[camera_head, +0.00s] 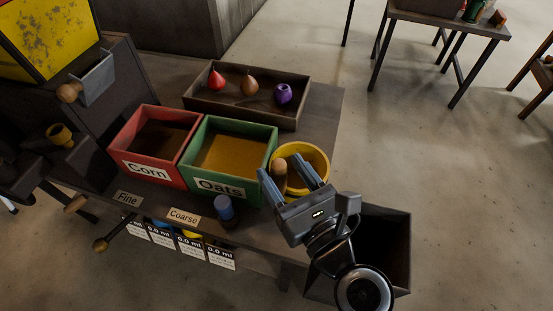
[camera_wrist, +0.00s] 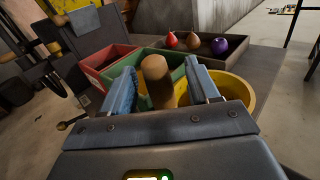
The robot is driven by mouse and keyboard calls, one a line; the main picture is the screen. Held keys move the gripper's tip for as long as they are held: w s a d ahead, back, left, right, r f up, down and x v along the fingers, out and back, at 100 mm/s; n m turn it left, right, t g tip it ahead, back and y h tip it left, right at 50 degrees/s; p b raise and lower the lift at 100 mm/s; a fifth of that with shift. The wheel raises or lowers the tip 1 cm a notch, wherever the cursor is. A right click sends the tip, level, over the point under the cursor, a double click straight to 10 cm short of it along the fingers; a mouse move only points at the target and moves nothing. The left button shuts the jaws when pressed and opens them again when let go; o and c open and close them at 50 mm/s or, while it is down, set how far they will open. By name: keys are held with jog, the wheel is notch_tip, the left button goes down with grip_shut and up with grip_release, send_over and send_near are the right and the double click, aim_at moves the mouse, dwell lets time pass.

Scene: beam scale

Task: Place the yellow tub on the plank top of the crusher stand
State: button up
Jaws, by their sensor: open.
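The yellow tub (camera_head: 318,156) stands on the dark table, right of the green Oats box. In the wrist view the tub (camera_wrist: 240,92) shows behind and right of my fingers. My gripper (camera_head: 283,167) is open over the tub's near left side. A tan rounded wooden handle (camera_head: 279,178) stands between its blue fingers; the wrist view shows the handle (camera_wrist: 157,82) with a gap on each side. Its lower end is hidden. The dark crusher (camera_head: 85,120) with a yellow upper part is at the left. I cannot clearly make out its plank top.
The red Corn box (camera_head: 123,140) and green Oats box (camera_head: 270,139) stand left of the tub. A wooden tray (camera_head: 292,118) behind holds red, brown and purple pieces. A blue-topped jar (camera_head: 224,208) is near the front edge. A dark open bin (camera_head: 396,245) is at the lower right.

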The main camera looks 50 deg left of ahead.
jog(key=v, duration=0.8)
jog(key=shift+s+d, duration=0.15)
jog(key=shift+d, duration=0.1)
jog(key=shift+d, duration=0.1)
jog(key=s+d+f+n+t+h, duration=0.2)
jog(key=d+f+t+h, duration=0.15)
jog(key=d, duration=0.35)
jog(key=s+d+f+n+t+h, duration=0.2)
jog(key=d+n+h, duration=0.15)
jog(key=d, duration=0.45)
jog(key=s+d+f+n+t+h, duration=0.1)
jog(key=s+d+f+t+h, duration=0.2)
jog(key=d, duration=0.4)
jog(key=s+d+r+n+t+h, duration=0.2)
jog(key=s+d+r+n+h, duration=0.5)
jog(key=s+d+r+n, duration=0.3)
jog(key=s+d+n, duration=0.1)
jog(key=d+n, duration=0.1)
jog(key=n, duration=0.2)
jog(key=shift+s+r+n+h, duration=0.3)
jog(key=shift+s+n, duration=0.05)
jog(key=shift+s, duration=0.05)
